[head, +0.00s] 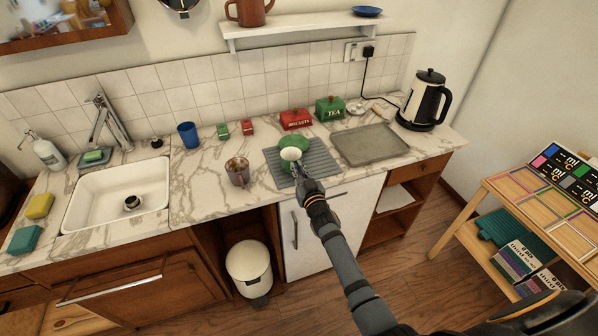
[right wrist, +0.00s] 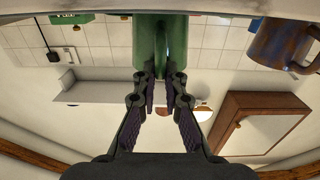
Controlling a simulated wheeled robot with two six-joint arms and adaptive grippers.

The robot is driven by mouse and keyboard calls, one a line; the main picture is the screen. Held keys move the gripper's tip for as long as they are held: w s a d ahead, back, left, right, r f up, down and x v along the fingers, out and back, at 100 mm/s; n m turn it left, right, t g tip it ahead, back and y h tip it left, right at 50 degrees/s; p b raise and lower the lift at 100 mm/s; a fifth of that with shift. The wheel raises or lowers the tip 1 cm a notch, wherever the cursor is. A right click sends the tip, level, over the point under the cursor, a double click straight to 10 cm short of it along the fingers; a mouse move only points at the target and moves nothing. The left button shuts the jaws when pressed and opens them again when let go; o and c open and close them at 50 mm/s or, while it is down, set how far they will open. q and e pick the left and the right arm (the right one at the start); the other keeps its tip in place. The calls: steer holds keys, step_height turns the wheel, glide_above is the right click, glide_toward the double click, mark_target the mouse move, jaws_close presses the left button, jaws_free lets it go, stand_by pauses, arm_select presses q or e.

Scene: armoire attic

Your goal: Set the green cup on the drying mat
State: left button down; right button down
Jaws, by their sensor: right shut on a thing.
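The green cup (head: 295,142) is at the grey ribbed drying mat (head: 322,161) in the head view, with a pale oval at its front side. My right gripper (head: 301,170) reaches over the mat's front part and is shut on the cup's handle. In the right wrist view the green cup (right wrist: 148,42) stands out beyond the fingertips (right wrist: 162,75), with its handle between them. I cannot tell whether the cup touches the mat or hangs just above it. My left gripper is not in view.
A patterned mug (head: 238,172) stands left of the mat, and a grey tray (head: 370,145) lies to its right. Red (head: 295,119) and green (head: 329,109) tins stand behind. A blue cup (head: 188,135), the sink (head: 115,196) and a kettle (head: 425,100) are farther off.

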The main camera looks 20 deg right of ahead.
steer(key=c, duration=1.7)
jaws_free()
steer(key=shift+s+a, duration=0.1)
steer(key=shift+s, duration=0.15)
steer(key=shift+c, duration=0.2)
steer(key=shift+o, duration=1.2)
steer(key=shift+s+r, duration=0.15)
steer(key=shift+o, duration=0.3)
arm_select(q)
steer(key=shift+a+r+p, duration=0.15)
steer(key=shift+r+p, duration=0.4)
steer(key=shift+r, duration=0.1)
arm_select(e)
steer(key=s, duration=1.1)
steer(key=shift+s, duration=0.4)
